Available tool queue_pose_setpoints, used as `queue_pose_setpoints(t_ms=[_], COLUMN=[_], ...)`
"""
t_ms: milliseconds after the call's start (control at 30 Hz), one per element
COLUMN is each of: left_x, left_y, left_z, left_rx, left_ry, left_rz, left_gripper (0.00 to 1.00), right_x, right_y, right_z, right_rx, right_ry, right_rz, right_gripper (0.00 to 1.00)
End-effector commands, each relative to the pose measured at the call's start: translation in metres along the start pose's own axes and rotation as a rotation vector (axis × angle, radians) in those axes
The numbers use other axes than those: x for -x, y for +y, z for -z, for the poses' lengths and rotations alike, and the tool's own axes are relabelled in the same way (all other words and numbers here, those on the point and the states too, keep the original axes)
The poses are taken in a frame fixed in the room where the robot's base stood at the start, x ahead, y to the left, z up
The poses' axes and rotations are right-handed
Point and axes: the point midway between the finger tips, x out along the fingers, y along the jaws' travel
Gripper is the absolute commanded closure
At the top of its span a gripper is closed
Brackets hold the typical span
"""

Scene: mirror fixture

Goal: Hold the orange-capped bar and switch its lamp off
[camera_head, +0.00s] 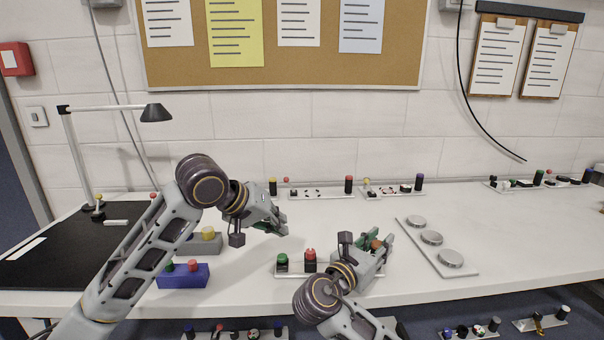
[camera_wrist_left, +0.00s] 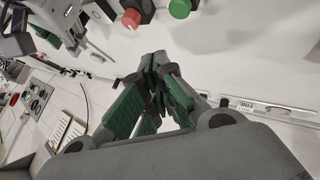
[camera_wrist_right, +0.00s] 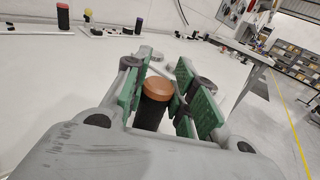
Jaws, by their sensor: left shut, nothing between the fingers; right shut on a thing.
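The orange-capped bar (camera_head: 293,272) lies near the table's front edge. It has a green-capped black post (camera_head: 282,262) at its left end and a red-topped black piece (camera_head: 310,258) beside it. I cannot tell whether that red top is lit. My right gripper (camera_head: 384,243) is shut on the black post with the orange cap (camera_head: 376,244); this orange cap shows between the green finger pads in the right wrist view (camera_wrist_right: 158,88). The gripper hides the bar's right part. My left gripper (camera_head: 283,222) is shut and empty, above the table behind the bar.
A blue box (camera_head: 183,277) with red and green buttons and a grey box (camera_head: 206,243) with a yellow button stand left. A plate with round discs (camera_head: 432,237) lies right. Similar bars (camera_head: 318,193) line the back. A desk lamp (camera_head: 156,112) stands at the left.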

Motion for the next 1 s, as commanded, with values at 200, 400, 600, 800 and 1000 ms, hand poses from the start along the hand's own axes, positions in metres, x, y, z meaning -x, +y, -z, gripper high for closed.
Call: queue_pose_setpoints(t_ms=[200, 400, 600, 800, 1000], left_x=[0.000, 0.000, 0.000, 0.000, 0.000], left_y=[0.000, 0.000, 0.000, 0.000, 0.000], left_z=[0.000, 0.000, 0.000, 0.000, 0.000], left_rx=[0.000, 0.000, 0.000, 0.000, 0.000], left_ry=[0.000, 0.000, 0.000, 0.000, 0.000], left_rz=[0.000, 0.000, 0.000, 0.000, 0.000], left_gripper=[1.00, 1.00, 1.00, 1.00, 1.00], right_x=[0.000, 0.000, 0.000, 0.001, 0.011], right_y=[0.000, 0.000, 0.000, 0.000, 0.001], right_z=[0.000, 0.000, 0.000, 0.000, 0.000], right_rx=[0.000, 0.000, 0.000, 0.000, 0.001], right_ry=[-0.001, 0.000, 0.000, 0.000, 0.000], right_rz=[0.000, 0.000, 0.000, 0.000, -0.001], right_gripper=[1.00, 0.51, 0.49, 0.49, 0.49])
